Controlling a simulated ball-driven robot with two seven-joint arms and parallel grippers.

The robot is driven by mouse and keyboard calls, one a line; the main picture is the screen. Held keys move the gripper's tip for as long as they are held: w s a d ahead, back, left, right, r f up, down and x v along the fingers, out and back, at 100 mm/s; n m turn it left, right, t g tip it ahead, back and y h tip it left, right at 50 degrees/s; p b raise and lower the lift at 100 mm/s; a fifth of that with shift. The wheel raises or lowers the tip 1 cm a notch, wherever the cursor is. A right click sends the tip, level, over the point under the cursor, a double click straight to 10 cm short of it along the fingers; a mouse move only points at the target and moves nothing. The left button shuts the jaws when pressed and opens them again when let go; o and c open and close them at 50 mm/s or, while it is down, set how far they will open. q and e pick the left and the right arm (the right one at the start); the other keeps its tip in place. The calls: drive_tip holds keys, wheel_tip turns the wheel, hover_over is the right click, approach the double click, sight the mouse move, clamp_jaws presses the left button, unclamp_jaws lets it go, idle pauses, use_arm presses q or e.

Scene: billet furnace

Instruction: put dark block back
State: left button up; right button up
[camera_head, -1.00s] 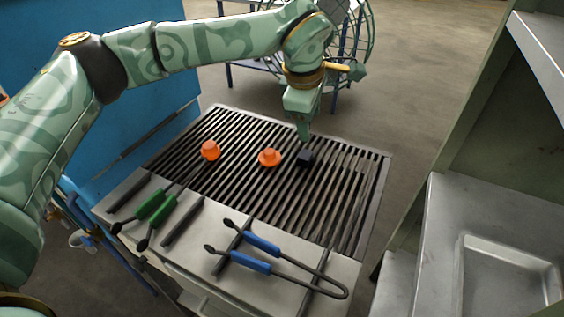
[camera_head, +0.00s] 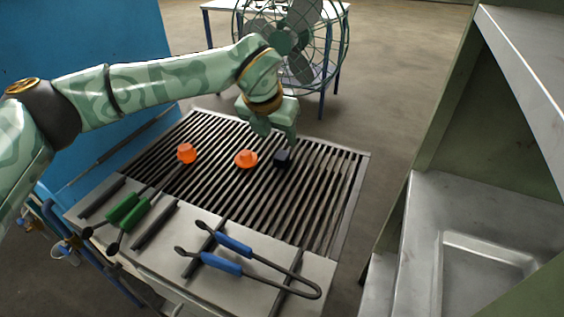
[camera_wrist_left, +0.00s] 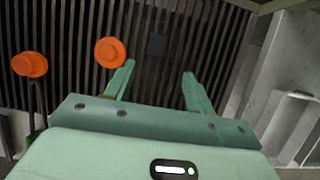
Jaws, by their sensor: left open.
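The dark block (camera_head: 283,158) is a small dark cube on the slatted grate (camera_head: 322,217), right of the orange pieces. It also shows faintly in the left wrist view (camera_wrist_left: 157,45), ahead of the fingers and roughly between their lines. My left gripper (camera_head: 277,135) is open and empty, just behind and above the block in the head view. In the left wrist view its two fingers (camera_wrist_left: 159,78) stand wide apart with nothing between them. I cannot tell the exact gap to the block. My right gripper is not in view.
An orange hat-shaped piece (camera_head: 246,159) lies left of the block, and another orange piece (camera_head: 187,153) sits farther left. Blue-handled tongs (camera_head: 228,254) and green-handled tongs (camera_head: 127,214) lie along the front. A metal shelf with a tray (camera_head: 487,270) stands at right. A fan (camera_head: 290,42) stands behind.

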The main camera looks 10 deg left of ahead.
use_arm(q)
drive_tip(key=b, duration=0.1)
hover_over(281, 156)
drive_tip(key=s, duration=0.2)
wheel_tip(281, 156, down, 5)
drive_tip(key=shift+r, duration=0.1)
drive_tip(key=b+x, duration=0.2)
drive_tip(key=x, duration=0.1)
drive_tip(key=b+x, duration=0.1)
drive_tip(key=shift+a+f, duration=0.25)
drive_tip(key=shift+f, duration=0.15)
drive_tip(key=shift+w+f, duration=0.25)
drive_tip(key=shift+f, duration=0.05)
drive_tip(key=shift+r, duration=0.25)
drive_tip(key=shift+s, duration=0.1)
clamp_jaws()
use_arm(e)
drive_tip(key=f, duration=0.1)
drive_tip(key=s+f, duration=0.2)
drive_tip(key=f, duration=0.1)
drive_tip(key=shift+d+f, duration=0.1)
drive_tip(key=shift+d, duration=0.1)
